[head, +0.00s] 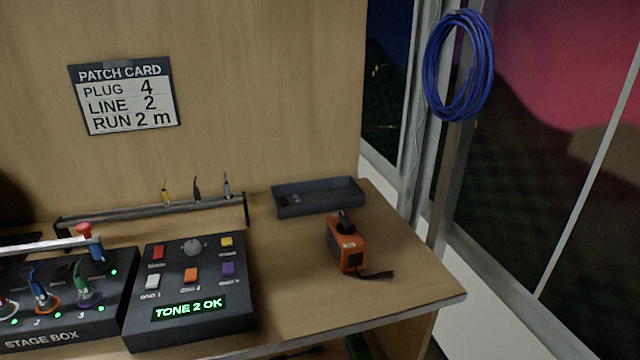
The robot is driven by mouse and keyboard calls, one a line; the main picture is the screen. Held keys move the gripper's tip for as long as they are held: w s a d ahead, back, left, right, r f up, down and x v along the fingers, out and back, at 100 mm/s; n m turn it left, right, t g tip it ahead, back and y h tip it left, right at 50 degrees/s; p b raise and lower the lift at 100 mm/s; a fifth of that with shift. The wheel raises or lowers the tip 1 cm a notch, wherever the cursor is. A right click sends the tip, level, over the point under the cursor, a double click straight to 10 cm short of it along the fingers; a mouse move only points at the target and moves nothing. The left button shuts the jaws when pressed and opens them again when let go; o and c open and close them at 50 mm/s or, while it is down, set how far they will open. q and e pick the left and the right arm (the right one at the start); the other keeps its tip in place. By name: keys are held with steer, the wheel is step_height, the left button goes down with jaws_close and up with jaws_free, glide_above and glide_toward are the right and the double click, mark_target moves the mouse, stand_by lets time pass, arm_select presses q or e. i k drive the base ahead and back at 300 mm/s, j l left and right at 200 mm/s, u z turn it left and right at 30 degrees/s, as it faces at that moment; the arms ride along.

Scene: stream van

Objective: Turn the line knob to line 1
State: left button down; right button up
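A dark control box (140,340) sits on the wooden bench, left of centre. A round grey knob (193,247) is at its top middle, between a red button (158,252) and a yellow button (226,241). White, orange and purple buttons lie in a row below. The box's green display (188,308) reads "TONE 2 OK". An orange handheld device (345,246) with a black knob-like top (346,222) stands to the right. I cannot tell for sure which of the two is the line knob, nor read either one's setting. Neither gripper is in view.
A stage box (60,338) with several coloured plugs stands at left. A patch card (125,97) on the wall reads plug 4, line 2, run 2 m. A tool rack and a dark tray (318,197) are behind. A blue cable coil (458,66) hangs upper right.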

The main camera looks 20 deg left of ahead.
mark_target(192, 247)
steer(key=u, duration=1.3)
